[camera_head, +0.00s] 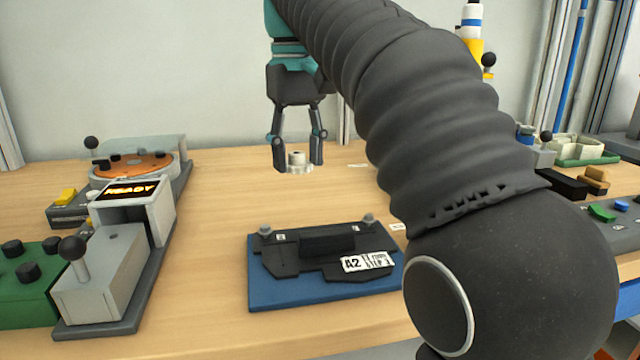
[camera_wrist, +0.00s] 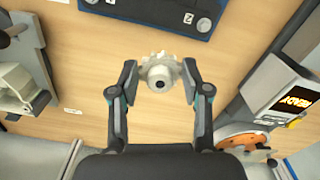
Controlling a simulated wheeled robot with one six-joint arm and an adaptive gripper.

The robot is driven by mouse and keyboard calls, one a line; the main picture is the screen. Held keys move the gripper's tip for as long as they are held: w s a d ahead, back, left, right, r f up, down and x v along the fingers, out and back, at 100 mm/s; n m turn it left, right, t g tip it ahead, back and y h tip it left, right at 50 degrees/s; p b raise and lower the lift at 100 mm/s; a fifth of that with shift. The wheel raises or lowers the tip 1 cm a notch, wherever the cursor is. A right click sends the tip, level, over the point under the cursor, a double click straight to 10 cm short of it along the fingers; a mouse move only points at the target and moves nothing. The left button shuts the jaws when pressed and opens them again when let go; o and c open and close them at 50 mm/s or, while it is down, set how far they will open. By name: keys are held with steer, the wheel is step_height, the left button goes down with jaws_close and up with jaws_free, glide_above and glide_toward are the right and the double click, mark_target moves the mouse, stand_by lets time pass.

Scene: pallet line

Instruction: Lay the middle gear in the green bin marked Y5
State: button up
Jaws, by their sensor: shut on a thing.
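My gripper (camera_head: 297,160) is shut on a small pale metal gear (camera_head: 298,168) with a raised hub, held above the wooden table behind the blue-based fixture. In the wrist view my gripper (camera_wrist: 159,82) has a fingertip on each side of the gear (camera_wrist: 160,72), whose teeth and round hub show. A green-based tray with pale walls (camera_head: 585,148) stands at the back right; I cannot read any Y5 mark on it.
A dark fixture labelled A2 (camera_head: 290,262) sits on a blue base (camera_head: 300,292) at front centre. A grey unit with a READY display (camera_head: 130,190) and a green box with knobs (camera_head: 28,275) stand left. An orange disc machine (camera_head: 135,166) is behind. My arm hides much of the right.

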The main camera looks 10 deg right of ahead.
glide_above(299, 203)
step_height(299, 203, down, 6)
steer(key=shift+f, duration=0.2)
steer(key=shift+f+b, duration=0.4)
steer(key=shift+f, duration=1.6)
steer(key=shift+f, duration=0.1)
steer(key=o, duration=0.8)
steer(key=shift+o, duration=0.2)
